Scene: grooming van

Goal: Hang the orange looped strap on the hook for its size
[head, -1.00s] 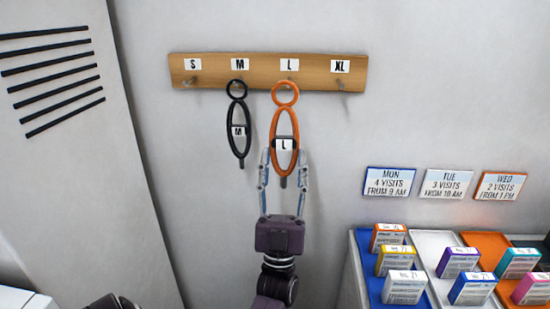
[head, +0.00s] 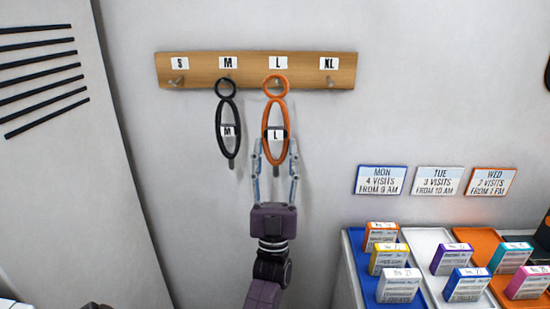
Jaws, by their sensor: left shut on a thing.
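The orange looped strap (head: 264,148) has a small ring on top and a long loop with an "L" tag. My left gripper (head: 275,147) reaches up from below and is shut on the strap's lower loop. The strap is upright against the wall, its ring overlapping the L hook (head: 277,82) on the wooden board (head: 303,78). I cannot tell whether the ring is around the hook or in front of it. A black strap (head: 218,130) tagged "M" hangs under the M label. My right gripper is not in view.
The S hook (head: 177,80) and the XL hook (head: 328,82) are bare. Day signs (head: 381,180) are on the wall at right, above coloured trays (head: 366,268) with small boxes. A slatted panel (head: 60,160) stands at left.

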